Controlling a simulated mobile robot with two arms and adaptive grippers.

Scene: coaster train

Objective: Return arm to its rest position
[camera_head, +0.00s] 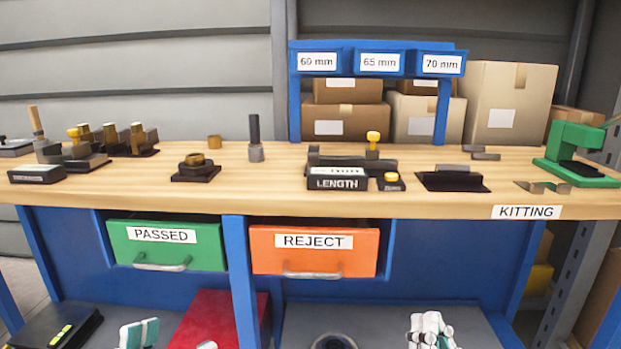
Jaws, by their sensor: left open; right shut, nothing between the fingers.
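My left gripper (139,334) shows at the bottom edge, left of centre, in the head view. Its two teal-padded fingers point up and stand apart, with nothing between them. My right gripper (430,329) shows at the bottom edge, right of centre. Its white fingers are together and hold nothing. Both grippers appear low in the picture, below the drawers and clear of the items on the workbench (240,190). Most of both arms is out of the picture, so their full pose is hidden.
On top stand a LENGTH gauge (337,183), a dark fixture (453,181) and a green press (578,150). A blue bin rack (379,46) rises behind.

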